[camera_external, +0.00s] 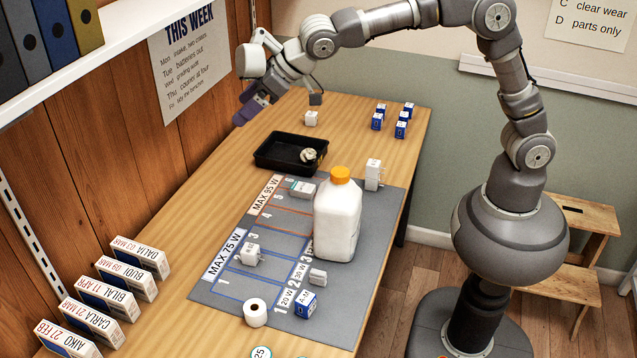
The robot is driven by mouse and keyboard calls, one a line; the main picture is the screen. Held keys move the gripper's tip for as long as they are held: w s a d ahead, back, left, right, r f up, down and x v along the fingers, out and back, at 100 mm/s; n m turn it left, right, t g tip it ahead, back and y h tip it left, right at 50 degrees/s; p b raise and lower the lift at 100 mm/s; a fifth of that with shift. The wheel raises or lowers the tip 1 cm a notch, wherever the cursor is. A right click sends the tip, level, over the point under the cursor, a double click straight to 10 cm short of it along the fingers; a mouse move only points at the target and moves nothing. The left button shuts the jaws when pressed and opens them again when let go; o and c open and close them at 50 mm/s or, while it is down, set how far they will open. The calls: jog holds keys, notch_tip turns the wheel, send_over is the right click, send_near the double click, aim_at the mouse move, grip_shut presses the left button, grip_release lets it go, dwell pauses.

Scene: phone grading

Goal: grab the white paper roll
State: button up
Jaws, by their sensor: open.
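The white paper roll (256,313) stands upright at the front edge of the grey mat (349,318), near the "1" of the blue-lined area, with its dark core hole facing up. My gripper (282,104) is open and empty, with its fingers spread, high over the far left part of the table. It is well behind the roll and apart from it.
A milk jug (337,222) with an orange cap stands on the mat behind the roll, among small blocks. A black tray (265,163) holds a pale crumpled item. Labelled boxes (67,338) line the left. Several blue boxes (377,121) stand at the back.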

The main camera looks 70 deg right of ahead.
jog(key=s+a+f+n+g, duration=0.1)
jog(key=s+a+f, duration=0.1)
jog(key=a+f, duration=0.6)
jog(key=s+a+f+n+g, duration=0.15)
jog(key=a+f, duration=0.25)
jog(key=f, duration=0.7)
jog(key=g, duration=0.2)
send_over(256, 308)
jog(key=s+d, duration=0.2)
notch_tip(256, 308, down, 15)
jog(key=b+x, duration=0.4)
jog(key=x, duration=0.3)
jog(key=shift+a, duration=0.15)
